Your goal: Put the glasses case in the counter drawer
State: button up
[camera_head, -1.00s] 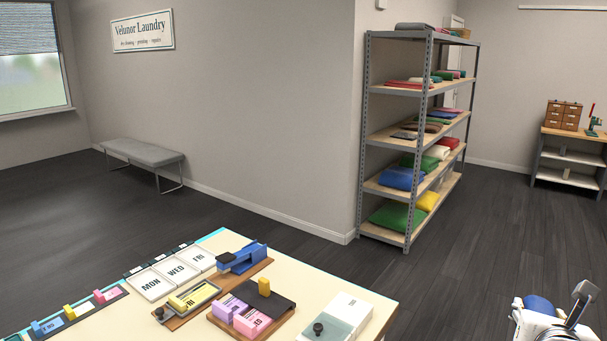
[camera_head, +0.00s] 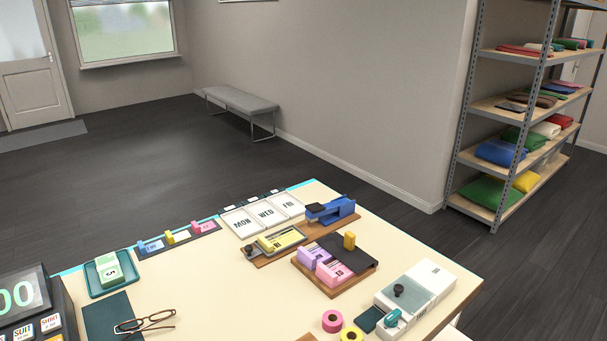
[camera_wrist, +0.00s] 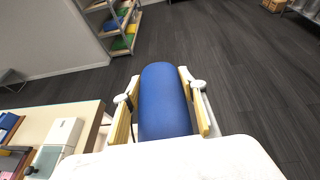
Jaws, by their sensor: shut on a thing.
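In the wrist view a blue rounded case (camera_wrist: 162,100), which looks like the glasses case, sits between the two fingers of my gripper (camera_wrist: 165,105). The gripper is shut on it and holds it above the dark floor, to the right of the counter (camera_wrist: 75,110). The head view shows neither the gripper nor the case now. In the head view the counter (camera_head: 225,275) fills the lower middle. No drawer can be made out in either view.
On the counter are eyeglasses (camera_head: 145,322), a teal tray (camera_head: 95,290), a blue stapler-like tool (camera_head: 330,209), a white box with a lid (camera_head: 425,285) and tape rolls (camera_head: 332,321). A shelf rack (camera_head: 450,165) and a bench (camera_head: 240,103) stand beyond. Floor between is clear.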

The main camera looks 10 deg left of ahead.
jog(key=shift+a, duration=0.1)
jog(key=w+a+f+n+t+y, duration=0.1)
jog(key=w+a+f+n+y, duration=0.1)
jog(key=w+a, duration=0.5)
jog(key=w+a+f+n+t+y, duration=0.1)
jog(key=w+a+f+n+y, duration=0.2)
jog(key=a, duration=1.5)
jog(key=w+a+f+n+y, duration=0.3)
jog(key=w+a+n+y, duration=0.3)
jog(key=w+a, duration=0.5)
jog(key=shift+a+f+t+y, duration=0.2)
jog(key=shift+a+t+y, duration=0.25)
jog(key=shift+a, duration=0.4)
jog(key=s+a+n+g+y, duration=0.2)
jog(key=a+n+y, duration=0.1)
jog(key=a, duration=0.9)
jog(key=s+a+f+n+g+y, duration=0.1)
jog(key=s+a+n+g+y, duration=0.1)
jog(key=a, duration=1)
jog(key=s+a+n+g+y, duration=0.2)
jog(key=a+n+g+y, duration=0.2)
jog(key=a, duration=0.9)
jog(key=shift+s+f+n, duration=0.25)
jog(key=shift+s+n, duration=0.1)
jog(key=shift+n, duration=0.35)
jog(key=shift+a, duration=0.1)
